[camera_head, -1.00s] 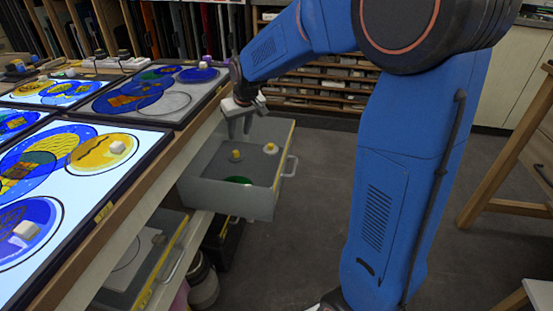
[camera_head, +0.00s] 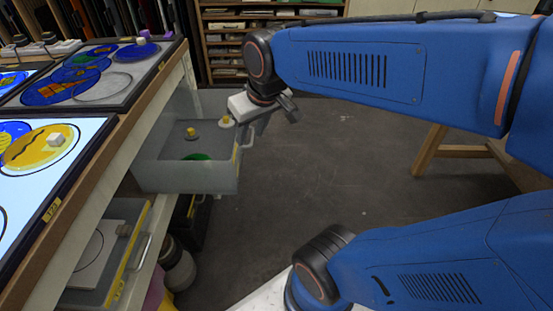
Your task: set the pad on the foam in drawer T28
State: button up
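An open grey drawer (camera_head: 205,182) juts out from the bench at left. Inside it are a small yellow-topped piece (camera_head: 191,132), a pale piece with a yellow knob (camera_head: 227,121) and a green disc (camera_head: 195,157). A lower open drawer (camera_head: 108,272) shows a circle outline and a small greyish block (camera_head: 123,229). I cannot read which drawer is T28 or tell which piece is the pad. My gripper (camera_head: 284,112) is just above and right of the upper drawer's far right corner. Its fingers are partly hidden, and I see nothing clearly held.
Dark containers (camera_head: 178,270) stand below the upper drawer. A wooden-legged table (camera_head: 430,150) is at right. The grey floor between is open.

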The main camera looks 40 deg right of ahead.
jog(key=s+d+f, duration=0.1)
jog(key=s+f, duration=0.1)
jog(key=s, duration=0.7)
jog(key=shift+s+f+m, duration=0.3)
